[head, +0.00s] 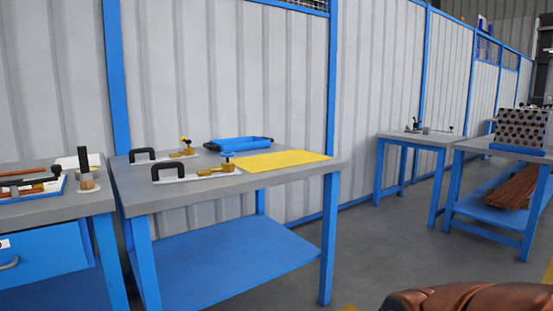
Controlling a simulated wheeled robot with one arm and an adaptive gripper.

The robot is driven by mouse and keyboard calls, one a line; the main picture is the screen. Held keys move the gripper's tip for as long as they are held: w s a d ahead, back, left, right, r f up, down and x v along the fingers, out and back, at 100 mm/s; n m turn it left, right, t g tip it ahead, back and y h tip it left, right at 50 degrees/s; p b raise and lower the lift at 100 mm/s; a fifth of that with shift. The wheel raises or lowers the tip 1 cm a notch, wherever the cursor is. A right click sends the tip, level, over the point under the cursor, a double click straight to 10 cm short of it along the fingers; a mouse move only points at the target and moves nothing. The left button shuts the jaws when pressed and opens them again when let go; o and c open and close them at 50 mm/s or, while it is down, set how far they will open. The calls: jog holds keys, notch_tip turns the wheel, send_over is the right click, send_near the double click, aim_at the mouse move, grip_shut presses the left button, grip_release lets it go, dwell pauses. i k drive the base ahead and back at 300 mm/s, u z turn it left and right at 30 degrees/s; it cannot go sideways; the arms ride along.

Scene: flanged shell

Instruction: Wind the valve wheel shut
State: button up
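On the grey-topped, blue-framed table (150,203) lie two small brass valve fittings on pale plates, each plate with a black handle. The front brass valve (218,169) has a small blue top part (227,156). Both are small and far off, so I cannot tell which top part is a wheel or how far either is turned. My gripper is not in view.
A blue tray (239,144) and a yellow mat (275,161) share that table. A workbench with tools (35,187) stands close at left. Two more tables (412,138) stand at right. A brown rounded shape (470,298) fills the bottom right. Grey floor lies between.

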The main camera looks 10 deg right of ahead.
aim_at(226, 154)
jog(key=u, duration=0.65)
jog(key=i, duration=0.8)
jog(key=u, duration=0.4)
